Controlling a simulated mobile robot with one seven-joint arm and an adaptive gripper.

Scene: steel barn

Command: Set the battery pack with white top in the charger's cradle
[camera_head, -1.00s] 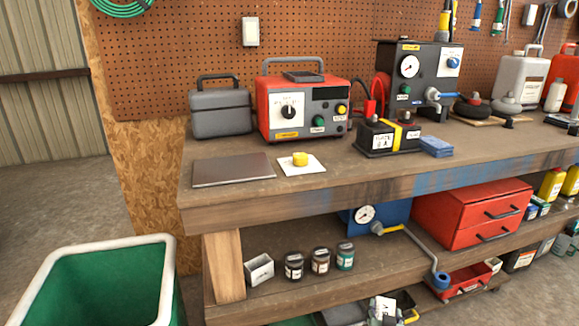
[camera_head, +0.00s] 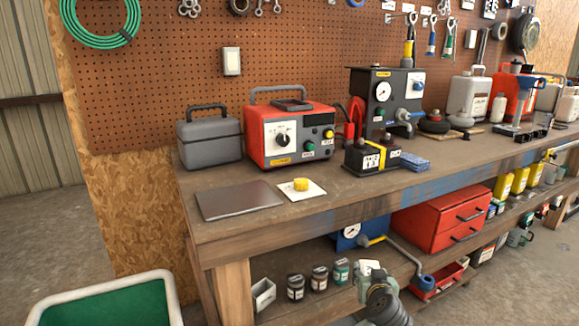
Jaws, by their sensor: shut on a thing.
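My gripper (camera_head: 377,288) is at the bottom, right of centre, seen from behind in front of the lower shelf. It is shut on a small pale thing, seemingly the battery pack with white top (camera_head: 369,267). Its fingers and most of the pack are hard to make out. The red charger-like unit (camera_head: 257,142) stands on the bench by the pegboard, with a dial, green and yellow buttons and a handle. A dark flat tray (camera_head: 292,105) on its top looks like the cradle and appears empty. My gripper is well below and right of it.
On the bench (camera_head: 330,215) are a grey case (camera_head: 210,141), a flat grey plate (camera_head: 238,200), a yellow knob on a white card (camera_head: 302,185), and a black-and-yellow battery (camera_head: 373,156). Jars and a red drawer box (camera_head: 440,222) are below. A green bin (camera_head: 105,308) stands at left.

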